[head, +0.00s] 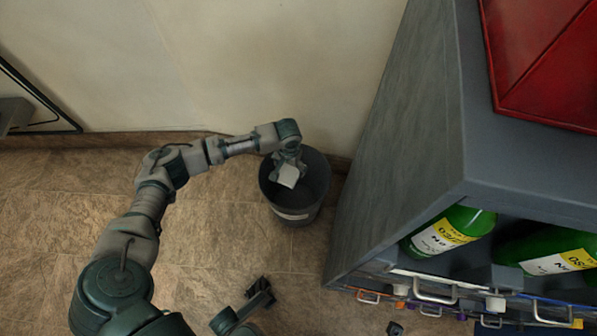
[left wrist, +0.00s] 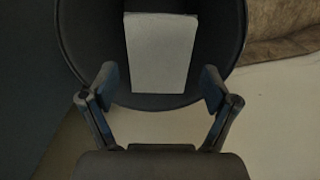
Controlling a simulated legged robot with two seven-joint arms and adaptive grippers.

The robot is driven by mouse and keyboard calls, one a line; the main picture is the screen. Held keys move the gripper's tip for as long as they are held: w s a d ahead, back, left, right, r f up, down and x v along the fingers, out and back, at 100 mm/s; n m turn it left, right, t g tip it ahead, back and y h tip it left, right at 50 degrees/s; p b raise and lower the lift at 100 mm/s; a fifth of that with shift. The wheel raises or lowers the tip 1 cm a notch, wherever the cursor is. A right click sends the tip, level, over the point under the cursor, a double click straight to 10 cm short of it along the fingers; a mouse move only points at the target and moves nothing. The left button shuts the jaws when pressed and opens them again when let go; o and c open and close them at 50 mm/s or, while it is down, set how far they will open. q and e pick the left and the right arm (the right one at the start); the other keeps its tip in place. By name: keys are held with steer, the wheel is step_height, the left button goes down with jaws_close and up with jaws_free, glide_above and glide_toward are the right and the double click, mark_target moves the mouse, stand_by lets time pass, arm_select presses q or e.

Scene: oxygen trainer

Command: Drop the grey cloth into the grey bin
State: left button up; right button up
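The grey bin (head: 293,214) stands on the floor between the wall and the cabinet. My left gripper (head: 288,168) points down over its opening. The pale grey cloth (head: 289,177) shows just below the gripper, within the bin's rim. In the left wrist view the cloth (left wrist: 160,52) lies beyond the fingertips, inside the bin opening (left wrist: 240,40). The left fingers (left wrist: 160,87) are spread, with a gap on each side of the cloth. I cannot tell if the cloth touches the bin's bottom. My right gripper (head: 261,294) is low in the head view, small and dark.
A grey cabinet (head: 400,150) stands close to the bin's right. It holds green bottles (head: 447,232) on a shelf and a red box (head: 545,60) on top. Drawers with handles (head: 436,291) are below. Tiled floor (head: 60,210) is clear at left.

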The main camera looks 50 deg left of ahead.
arm_select(q)
steer(key=shift+a+f, duration=0.3)
steer(key=shift+a, duration=0.1)
steer(key=shift+d+r, duration=0.1)
step_height(320, 180, up, 12)
steer(key=shift+a+f, duration=0.2)
stand_by(0.4)
